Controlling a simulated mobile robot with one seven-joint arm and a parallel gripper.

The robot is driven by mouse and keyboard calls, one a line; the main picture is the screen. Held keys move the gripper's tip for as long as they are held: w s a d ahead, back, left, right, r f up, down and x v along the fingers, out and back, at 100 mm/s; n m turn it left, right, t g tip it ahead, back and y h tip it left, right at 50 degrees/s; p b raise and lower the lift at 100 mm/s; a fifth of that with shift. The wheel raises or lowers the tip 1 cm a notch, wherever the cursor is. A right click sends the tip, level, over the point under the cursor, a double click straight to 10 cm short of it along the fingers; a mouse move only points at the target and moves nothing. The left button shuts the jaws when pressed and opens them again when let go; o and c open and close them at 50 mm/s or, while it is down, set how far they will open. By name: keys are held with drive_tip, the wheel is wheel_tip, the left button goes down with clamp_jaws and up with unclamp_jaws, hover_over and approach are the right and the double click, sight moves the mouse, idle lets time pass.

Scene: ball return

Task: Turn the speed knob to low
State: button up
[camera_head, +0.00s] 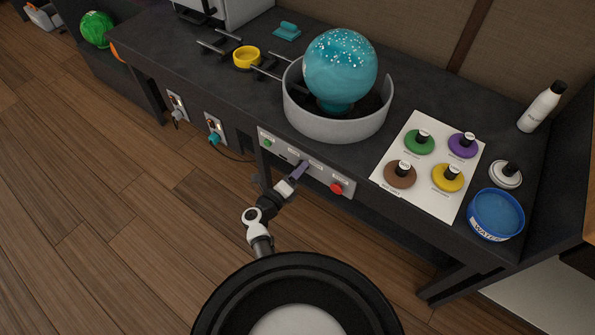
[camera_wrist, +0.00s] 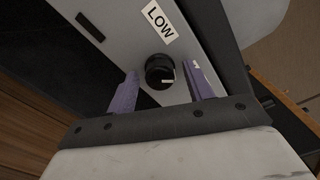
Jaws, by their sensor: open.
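The speed knob (camera_wrist: 160,71) is a round black knob on a light panel in the wrist view. It has a small pale mark at its lower right edge. A white label reading LOW (camera_wrist: 158,22) is on the panel above it in the picture. My gripper (camera_wrist: 165,88) is open, with one purple finger on each side of the knob and visible gaps between. In the head view, my gripper (camera_head: 301,169) is at the middle of the grey control panel (camera_head: 318,176) on the bench front. It hides the knob there.
A green button (camera_head: 267,142) and a red button (camera_head: 336,188) flank my gripper on the panel. Above, a grey bowl (camera_head: 335,127) holds a speckled teal ball (camera_head: 340,65). A white mat (camera_head: 418,190) with coloured discs and a blue water dish (camera_head: 496,213) stand right. Floor lies clear left.

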drive_tip(key=shift+c, duration=0.2)
drive_tip(key=c, duration=0.9)
drive_tip(key=shift+c, duration=0.2)
drive_tip(key=shift+n+p, duration=4.4)
drive_tip(key=shift+n, duration=3.6)
